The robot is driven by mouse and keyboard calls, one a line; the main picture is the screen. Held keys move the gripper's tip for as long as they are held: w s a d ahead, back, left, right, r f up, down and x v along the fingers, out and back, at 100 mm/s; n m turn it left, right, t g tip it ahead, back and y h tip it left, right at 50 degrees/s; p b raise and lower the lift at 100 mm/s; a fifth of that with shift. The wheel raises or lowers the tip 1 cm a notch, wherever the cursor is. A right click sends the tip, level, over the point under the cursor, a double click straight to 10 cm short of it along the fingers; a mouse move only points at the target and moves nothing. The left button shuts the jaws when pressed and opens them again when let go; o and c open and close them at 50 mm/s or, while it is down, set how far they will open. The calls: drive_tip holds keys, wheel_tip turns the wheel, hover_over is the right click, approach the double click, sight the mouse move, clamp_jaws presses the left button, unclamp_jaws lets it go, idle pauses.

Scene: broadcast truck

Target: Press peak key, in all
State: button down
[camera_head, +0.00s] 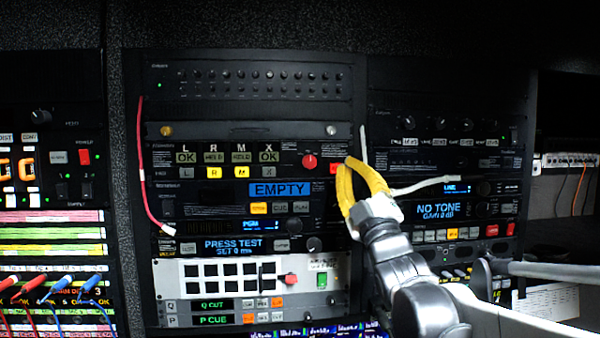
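A black rack panel (318,150) carries windows headed L, R, M and X. The L and X windows read OK; the R and M windows appear to read HELD. The small labels are too blurred to tell which is the peak key. My gripper (347,163) has yellow fingers whose tips meet, with nothing visible between them. The tips are beside a red key (335,168) at the panel's right; contact cannot be told.
A red knob (309,161) sits left of the fingertips. A blue EMPTY display (280,189) is below. A red cable (145,180) hangs at left and a white cable (425,185) runs near my fingers. Patch cables (60,287) fill the lower left.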

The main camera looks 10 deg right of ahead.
sight(336, 154)
drive_tip(key=shift+w+b, duration=0.3)
drive_tip(key=shift+w, duration=2.15)
drive_tip(key=shift+w, duration=0.1)
drive_tip(key=shift+w, duration=0.35)
drive_tip(key=shift+w, duration=0.3)
drive_tip(key=shift+s, duration=0.8)
drive_tip(key=s, duration=0.5)
idle(0.4)
